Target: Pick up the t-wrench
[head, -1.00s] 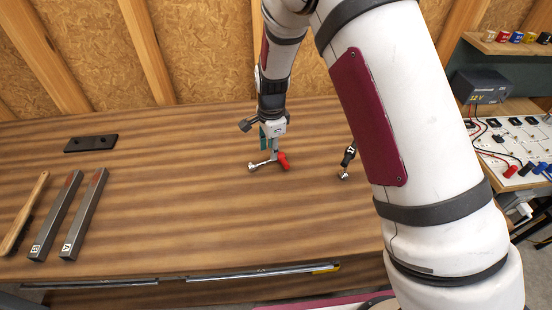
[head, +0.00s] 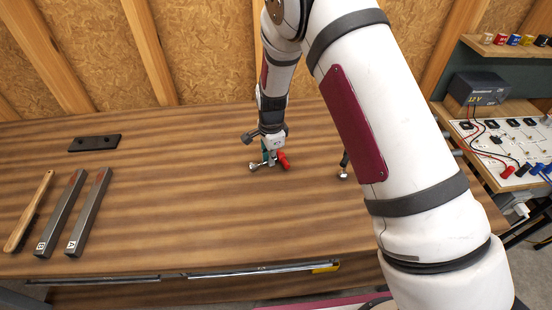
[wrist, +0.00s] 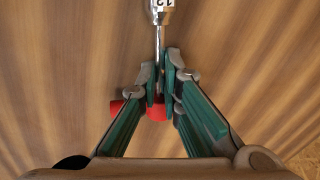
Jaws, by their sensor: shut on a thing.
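The t-wrench lies on the wooden bench, with a red handle (head: 284,160) and a silver socket end (head: 254,167) in the head view. In the wrist view its thin metal shaft (wrist: 159,40) runs up to a silver socket with a white number label (wrist: 161,4), and the red crossbar (wrist: 128,107) lies between and beside the fingers. My gripper (wrist: 166,78) has its green fingers shut on the shaft near the red handle. In the head view my gripper (head: 268,157) is down at the bench top, hiding the middle of the wrench.
Another tool with a silver end (head: 343,175) lies to the right, partly hidden by my arm. Two grey bars (head: 88,212), a wooden-handled tool (head: 28,215) and a black plate (head: 94,142) lie at left. A panel with leads (head: 505,145) stands at right. The bench front is clear.

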